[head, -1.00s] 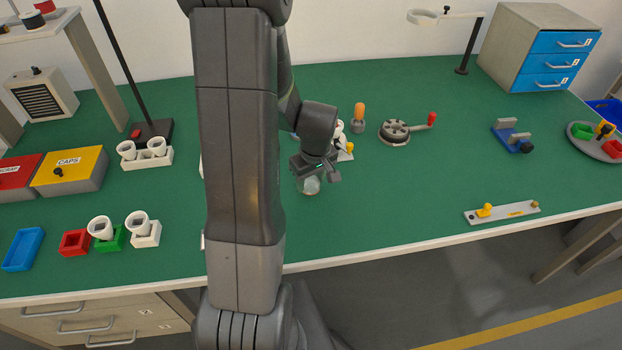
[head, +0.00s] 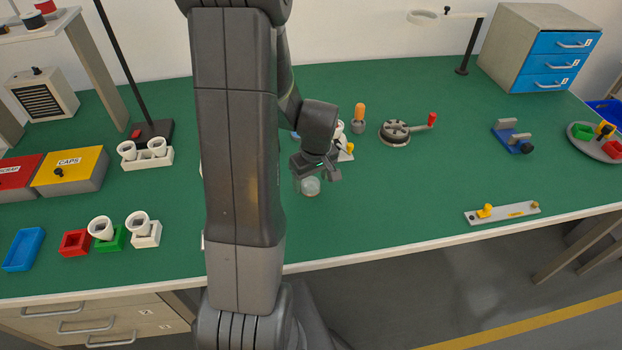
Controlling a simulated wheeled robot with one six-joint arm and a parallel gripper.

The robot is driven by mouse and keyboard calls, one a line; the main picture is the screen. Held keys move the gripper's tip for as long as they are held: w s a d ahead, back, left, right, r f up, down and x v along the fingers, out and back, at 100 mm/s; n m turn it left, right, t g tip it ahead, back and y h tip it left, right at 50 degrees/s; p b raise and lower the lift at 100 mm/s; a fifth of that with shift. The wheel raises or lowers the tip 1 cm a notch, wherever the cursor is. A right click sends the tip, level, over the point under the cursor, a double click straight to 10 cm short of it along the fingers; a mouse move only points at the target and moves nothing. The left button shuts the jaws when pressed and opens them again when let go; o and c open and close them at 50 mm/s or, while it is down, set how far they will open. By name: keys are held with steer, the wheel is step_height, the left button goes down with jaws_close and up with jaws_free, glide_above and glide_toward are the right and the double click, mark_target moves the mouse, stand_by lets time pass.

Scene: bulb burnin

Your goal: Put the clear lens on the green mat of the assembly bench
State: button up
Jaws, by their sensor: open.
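The clear lens (head: 311,186) is a small, round, pale see-through piece with a reddish lower edge. It rests on the green mat (head: 400,225) of the bench, near the middle. My gripper (head: 318,170) is just above and behind the lens. Its jaws are open and the lens looks free of them. The gripper partly overlaps the far side of the lens, so the exact gap is hard to tell.
My arm hides a strip of the bench left of the lens. Behind the gripper stand a white item with a yellow knob (head: 347,150), an orange-handled tool (head: 359,117) and a crank device (head: 396,132). A grey bar (head: 502,212) lies right; the mat between is clear.

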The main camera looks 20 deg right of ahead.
mark_target(315, 187)
step_height(315, 187, up, 11)
steer(key=s, duration=0.1)
steer(key=shift+s, duration=0.35)
steer(key=shift+d+r, duration=0.1)
stand_by(1.0)
